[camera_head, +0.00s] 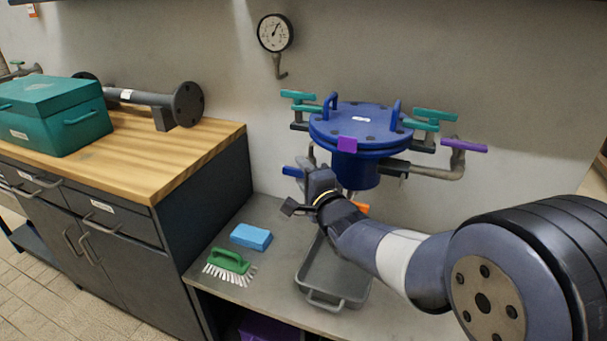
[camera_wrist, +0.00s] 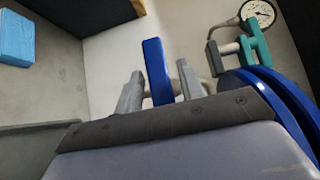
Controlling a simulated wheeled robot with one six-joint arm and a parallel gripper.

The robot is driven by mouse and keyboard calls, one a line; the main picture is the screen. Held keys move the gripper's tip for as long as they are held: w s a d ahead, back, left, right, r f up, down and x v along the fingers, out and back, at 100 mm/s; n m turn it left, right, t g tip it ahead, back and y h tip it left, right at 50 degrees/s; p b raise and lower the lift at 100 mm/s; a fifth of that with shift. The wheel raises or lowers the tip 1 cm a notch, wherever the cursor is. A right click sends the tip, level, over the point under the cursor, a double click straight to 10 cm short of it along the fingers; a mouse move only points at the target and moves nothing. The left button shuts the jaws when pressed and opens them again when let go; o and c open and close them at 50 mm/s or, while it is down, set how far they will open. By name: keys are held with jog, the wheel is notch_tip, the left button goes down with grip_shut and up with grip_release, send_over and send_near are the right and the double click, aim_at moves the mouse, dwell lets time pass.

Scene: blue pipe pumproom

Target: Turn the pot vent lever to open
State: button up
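The blue pot (camera_head: 352,135) with a bolted lid stands against the wall above the bench. A blue lever (camera_head: 292,171) sticks out low on its left side; no label on it can be read, so I cannot confirm it is the vent lever. In the wrist view the blue lever (camera_wrist: 157,72) stands between my two grey fingers. My gripper (camera_wrist: 158,88) is open around it, with a narrow gap on at least the right side. In the head view my gripper (camera_head: 305,180) is just left of and below the pot, partly hidden by my wrist.
Teal valve handles (camera_head: 300,101) (camera_head: 430,120) and a purple lever (camera_head: 464,145) surround the pot. A grey tray (camera_head: 335,300) lies below my arm. A green brush (camera_head: 230,260) and blue sponge (camera_head: 250,237) lie left of it. A gauge (camera_head: 275,33) hangs on the wall.

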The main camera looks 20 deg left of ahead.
grip_shut()
